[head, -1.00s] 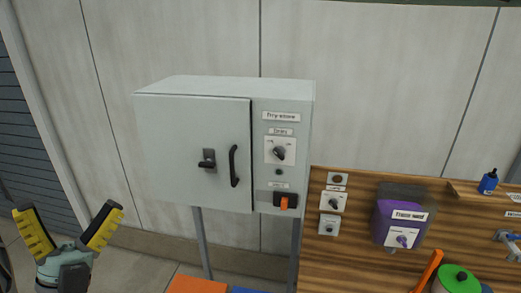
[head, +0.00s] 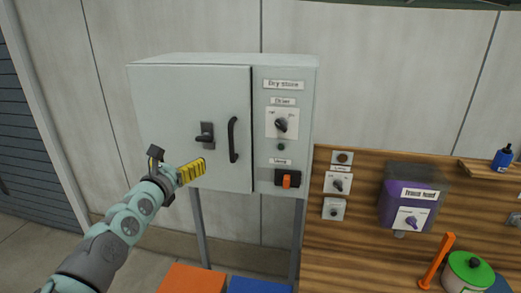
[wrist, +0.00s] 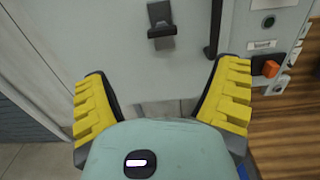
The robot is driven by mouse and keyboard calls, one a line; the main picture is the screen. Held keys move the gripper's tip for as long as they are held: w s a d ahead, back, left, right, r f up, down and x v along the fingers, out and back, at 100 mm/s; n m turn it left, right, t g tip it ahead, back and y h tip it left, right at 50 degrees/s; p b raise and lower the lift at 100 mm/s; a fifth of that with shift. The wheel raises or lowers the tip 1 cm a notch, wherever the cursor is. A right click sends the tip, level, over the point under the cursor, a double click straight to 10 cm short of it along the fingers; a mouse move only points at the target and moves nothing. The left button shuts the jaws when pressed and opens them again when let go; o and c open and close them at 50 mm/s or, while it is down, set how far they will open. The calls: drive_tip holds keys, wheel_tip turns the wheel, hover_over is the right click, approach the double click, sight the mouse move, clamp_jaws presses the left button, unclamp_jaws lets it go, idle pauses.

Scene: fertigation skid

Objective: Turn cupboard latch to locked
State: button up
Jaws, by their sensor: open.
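The cupboard (head: 165,100) is a pale grey box on legs, with its door closed. The black latch (head: 205,136) sits on the door, left of the black upright handle (head: 233,140). Its lever lies about level, pointing left in the head view. My gripper (head: 190,172) is below and a little left of the latch, apart from it. In the wrist view the yellow fingers (wrist: 165,92) are spread wide with nothing between them. The latch (wrist: 162,25) shows beyond them at the top middle, with the handle (wrist: 213,28) to its right.
Right of the door are a dial (head: 281,124) and an orange switch (head: 287,180). A wooden panel (head: 330,250) with a purple hopper (head: 405,207) stands further right. Orange (head: 192,279) and blue (head: 258,285) boxes lie below. The space before the door is clear.

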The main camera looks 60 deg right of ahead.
sight(203, 139)
drive_tip(key=b+x, duration=0.3)
drive_tip(key=x, duration=0.9)
drive_tip(key=shift+s, duration=0.15)
drive_tip(key=shift+w+d+f+b, duration=0.1)
drive_tip(key=shift+w+d+b, duration=0.3)
drive_tip(key=shift+d+b, duration=0.15)
drive_tip(key=shift+w+d, duration=0.1)
drive_tip(key=shift+d, duration=0.45)
drive_tip(key=c, duration=1.2)
